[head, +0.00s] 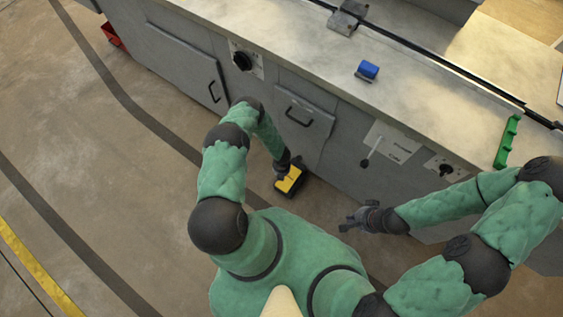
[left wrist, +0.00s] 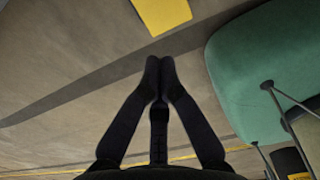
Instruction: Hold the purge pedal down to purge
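The purge pedal (head: 291,179), yellow on top with black sides, sits on the floor at the foot of the grey washer. My left gripper (head: 288,167) reaches down at its upper edge and partly covers it; I cannot tell from the head view whether they touch. In the left wrist view the left gripper's fingertips (left wrist: 160,62) are together with nothing visible between them. A yellow patch shows beyond them; I cannot tell if it is the pedal. My right gripper (head: 348,217) is in front of the washer, its fingers apart and empty, away from the pedal.
The washer's front (head: 346,147) has handled doors, a black knob (head: 242,61) and a lever (head: 366,161). A red bin (head: 112,34) stands far left. The floor at left is clear.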

